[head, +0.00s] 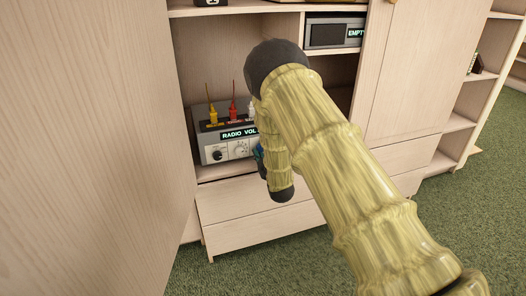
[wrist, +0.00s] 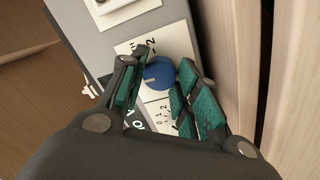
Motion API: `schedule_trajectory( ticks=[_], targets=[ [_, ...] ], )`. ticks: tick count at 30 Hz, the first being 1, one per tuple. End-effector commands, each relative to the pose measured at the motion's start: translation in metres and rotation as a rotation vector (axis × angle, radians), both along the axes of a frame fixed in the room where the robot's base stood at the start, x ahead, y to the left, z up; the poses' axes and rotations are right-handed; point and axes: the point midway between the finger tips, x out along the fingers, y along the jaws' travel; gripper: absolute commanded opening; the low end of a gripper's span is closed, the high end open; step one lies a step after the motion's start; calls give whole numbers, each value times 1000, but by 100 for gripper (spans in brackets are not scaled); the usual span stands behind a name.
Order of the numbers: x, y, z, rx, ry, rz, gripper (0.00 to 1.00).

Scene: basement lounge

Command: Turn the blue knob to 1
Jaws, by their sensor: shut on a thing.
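The blue knob (wrist: 158,74) shows in the wrist view on the grey front panel, on a white label with numbers printed around it. My gripper (wrist: 160,80) has its two teal-padded fingers on either side of the knob and is shut on it. A light pointer line shows on the knob's face, but I cannot tell which number it lines up with. In the head view the grey radio box (head: 212,152) stands on the cabinet shelf. My arm hides its right side and the blue knob there, and most of my gripper (head: 259,155).
An open cabinet door (head: 90,140) stands close at the left. Another device (head: 330,34) sits on a shelf above right. A wooden wall lies close beside my fingers in the wrist view.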

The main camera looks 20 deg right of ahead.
Motion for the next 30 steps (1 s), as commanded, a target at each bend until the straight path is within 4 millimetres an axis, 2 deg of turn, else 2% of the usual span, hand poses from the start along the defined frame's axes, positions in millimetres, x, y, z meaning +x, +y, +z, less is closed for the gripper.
schedule_trajectory(
  ticks=[6,20,21,24,30],
  targets=[
    [0,1,0,-56,-2,1,8],
    [0,0,-1,-69,-2,1,8],
    [0,0,-1,-69,-2,1,35],
    [0,0,-1,-69,-2,1,53],
    [0,0,0,-68,-2,0,54]
  ],
)
